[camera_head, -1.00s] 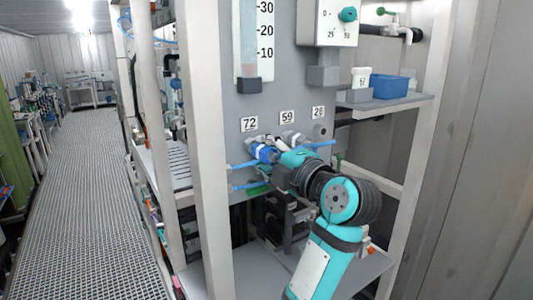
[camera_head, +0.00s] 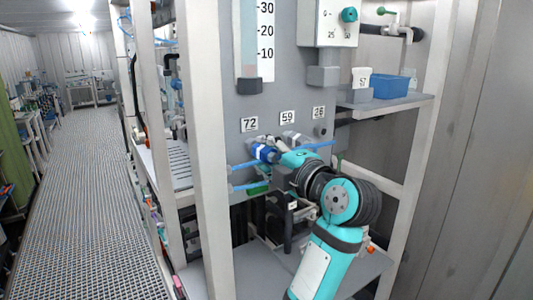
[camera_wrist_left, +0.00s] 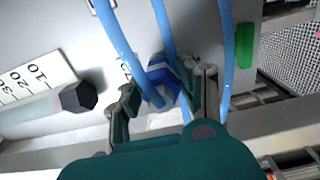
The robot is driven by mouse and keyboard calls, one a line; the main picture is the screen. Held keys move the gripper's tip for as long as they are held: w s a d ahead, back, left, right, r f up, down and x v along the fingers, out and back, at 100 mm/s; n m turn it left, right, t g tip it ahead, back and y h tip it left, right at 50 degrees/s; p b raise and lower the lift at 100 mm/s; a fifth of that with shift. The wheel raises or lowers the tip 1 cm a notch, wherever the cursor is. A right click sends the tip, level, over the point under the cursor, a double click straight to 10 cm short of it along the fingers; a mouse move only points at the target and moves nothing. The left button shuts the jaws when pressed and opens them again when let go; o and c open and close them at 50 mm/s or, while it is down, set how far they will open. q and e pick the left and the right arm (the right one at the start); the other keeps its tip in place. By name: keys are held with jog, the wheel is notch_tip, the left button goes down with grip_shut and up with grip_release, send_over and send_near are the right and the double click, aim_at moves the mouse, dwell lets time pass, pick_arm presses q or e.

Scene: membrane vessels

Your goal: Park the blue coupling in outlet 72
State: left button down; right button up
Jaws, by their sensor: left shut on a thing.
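The blue coupling (camera_head: 263,153) is at the panel just below the label 72 (camera_head: 249,124), with a light band around it. My left gripper (camera_head: 275,150) reaches in from the lower right and is shut on it. In the left wrist view the coupling (camera_wrist_left: 162,78) sits between the two fingers of my left gripper (camera_wrist_left: 165,90), with a blue hose in front of it. Outlet 72 itself is hidden behind the coupling and gripper, so I cannot tell whether the coupling is seated. My right gripper is not in view.
Labels 59 (camera_head: 287,118) and 26 (camera_head: 318,112) mark neighbouring outlets. Blue hoses (camera_head: 245,186) cross close to the gripper. A white frame post (camera_head: 207,150) stands to the left. A shelf (camera_head: 390,104) holds a blue bin (camera_head: 389,87) at the right.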

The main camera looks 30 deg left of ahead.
pick_arm(q)
jog(key=shift+r+p, duration=0.1)
jog(key=shift+p, duration=0.3)
dwell(0.7)
jog(key=shift+w+a, duration=0.2)
jog(key=shift+a, duration=0.35)
dwell(0.4)
jog(key=c, duration=0.8)
grip_release()
jog(key=shift+c, duration=0.2)
jog(key=shift+d, duration=0.15)
